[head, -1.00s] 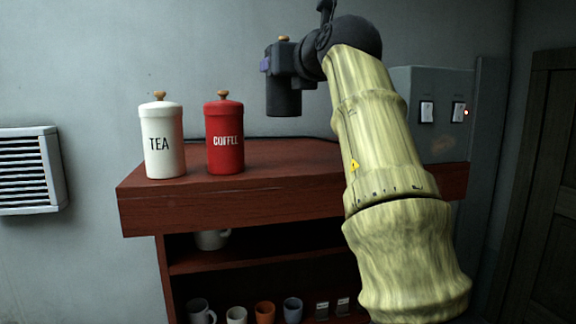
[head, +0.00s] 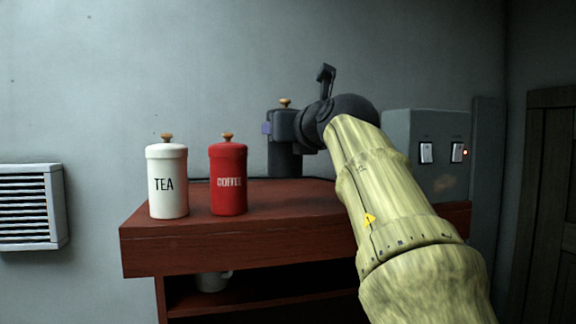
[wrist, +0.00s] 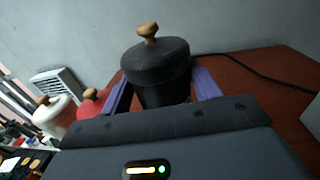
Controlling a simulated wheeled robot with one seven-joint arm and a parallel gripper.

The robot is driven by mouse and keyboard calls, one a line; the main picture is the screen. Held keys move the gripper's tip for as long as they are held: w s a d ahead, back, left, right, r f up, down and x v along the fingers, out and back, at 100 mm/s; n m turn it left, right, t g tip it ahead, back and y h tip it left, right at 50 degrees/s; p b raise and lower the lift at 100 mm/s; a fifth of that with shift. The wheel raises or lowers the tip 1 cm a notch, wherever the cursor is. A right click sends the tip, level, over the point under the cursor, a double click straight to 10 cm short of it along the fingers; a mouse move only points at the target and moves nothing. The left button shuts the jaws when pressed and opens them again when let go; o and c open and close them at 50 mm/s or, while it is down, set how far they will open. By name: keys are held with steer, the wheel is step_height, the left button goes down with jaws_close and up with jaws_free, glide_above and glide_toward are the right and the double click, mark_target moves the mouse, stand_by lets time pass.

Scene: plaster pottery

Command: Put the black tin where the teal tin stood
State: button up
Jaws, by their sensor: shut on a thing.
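The black tin (head: 284,160) has a wooden knob on its lid. In the head view it is upright at the back of the red-brown cabinet top, right of the red COFFEE tin. My gripper (head: 283,130) is shut on it; in the wrist view its purple fingers lie on either side of the black tin (wrist: 158,75). The tin's base is at or very near the cabinet top; I cannot tell whether it touches. No teal tin is in view.
The white TEA tin (head: 167,180) and red COFFEE tin (head: 228,180) stand on the left of the cabinet top (head: 200,236). A grey switch box (head: 428,150) is on the right. A dark cable (wrist: 240,66) runs along the back. The front middle is clear.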

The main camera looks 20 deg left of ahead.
mark_target(292, 163)
steer(key=shift+f, duration=1.25)
step_height(292, 163, down, 3)
steer(key=shift+w+f+b, duration=0.1)
steer(key=shift+f+b, duration=0.1)
steer(key=shift+b, duration=0.35)
steer(key=shift+f, duration=0.2)
steer(key=shift+f, duration=0.15)
steer(key=o, duration=1.1)
